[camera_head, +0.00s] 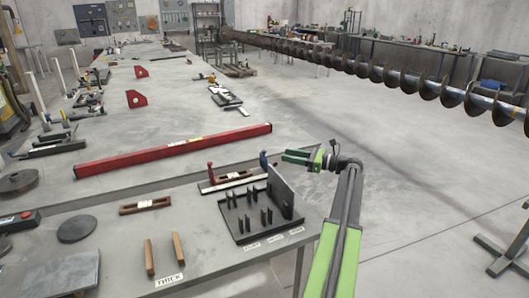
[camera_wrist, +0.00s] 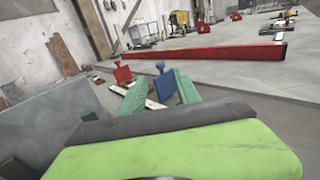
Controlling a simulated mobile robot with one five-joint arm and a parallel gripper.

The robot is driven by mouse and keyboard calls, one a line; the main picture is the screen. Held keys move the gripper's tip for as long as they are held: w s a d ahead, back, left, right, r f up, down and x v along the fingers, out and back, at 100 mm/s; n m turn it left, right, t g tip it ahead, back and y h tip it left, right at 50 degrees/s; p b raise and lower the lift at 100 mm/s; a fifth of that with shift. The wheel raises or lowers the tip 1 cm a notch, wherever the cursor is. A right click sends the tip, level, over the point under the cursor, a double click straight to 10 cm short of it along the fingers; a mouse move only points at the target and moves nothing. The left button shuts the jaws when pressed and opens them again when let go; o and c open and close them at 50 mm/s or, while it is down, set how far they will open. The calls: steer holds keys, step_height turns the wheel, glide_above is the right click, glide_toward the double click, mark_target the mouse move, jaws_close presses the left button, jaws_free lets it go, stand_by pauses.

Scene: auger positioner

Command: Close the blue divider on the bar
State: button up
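The blue divider (camera_head: 264,161) stands upright near the right end of a low bar (camera_head: 236,181) on the table, partly hidden behind a dark upright plate. A red divider (camera_head: 210,173) stands on the same bar, to the left. My gripper (camera_head: 285,156) is just right of the blue divider, at about its height, with its fingers pointing left. In the wrist view, its two green fingers (camera_wrist: 161,80) are spread, and the blue divider (camera_wrist: 164,89) shows between them, ahead. I cannot tell whether either finger touches it. The red divider (camera_wrist: 122,75) is left of the fingers.
A dark tray (camera_head: 238,229) with upright plates stands just in front of the bar. A long red beam (camera_head: 175,149) lies behind. Wooden pieces (camera_head: 146,205) lie left. A large auger (camera_head: 400,80) hangs at the right.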

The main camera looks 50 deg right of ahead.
mark_target(264, 151)
steer(key=x, duration=1.1)
jaws_close()
stand_by(1.0)
